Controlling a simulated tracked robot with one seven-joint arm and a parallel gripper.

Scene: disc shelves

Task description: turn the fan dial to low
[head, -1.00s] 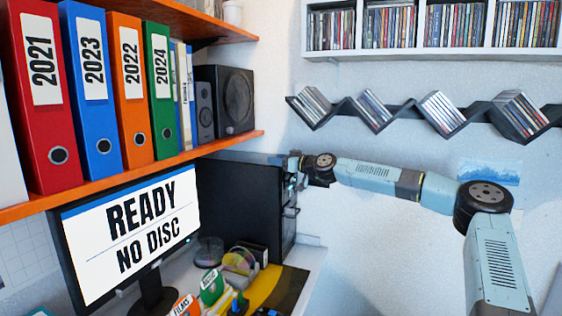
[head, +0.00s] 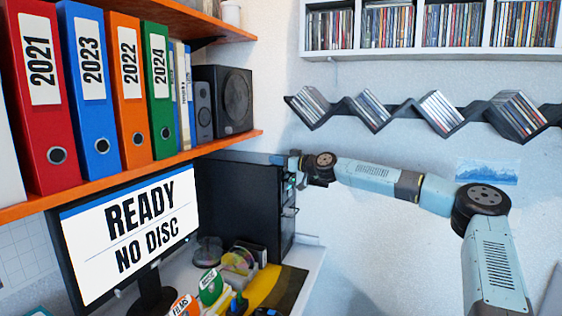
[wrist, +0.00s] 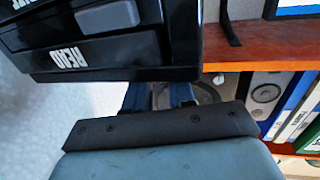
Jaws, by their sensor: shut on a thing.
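The black computer tower (head: 240,205) stands behind the monitor, its front panel facing right. My gripper (head: 296,163) is at the top front edge of the tower. In the wrist view my gripper (wrist: 160,97) reaches up to the lower edge of the black tower front (wrist: 110,40), which carries upside-down white lettering and a grey button. Its fingers are closed at the panel edge, and the fan dial between them is hidden in both views.
An orange shelf (head: 130,178) with binders and speakers runs above the monitor (head: 130,235). Discs and colored tabs (head: 225,285) lie on the desk. A zigzag disc rack (head: 375,110) hangs on the wall behind my arm.

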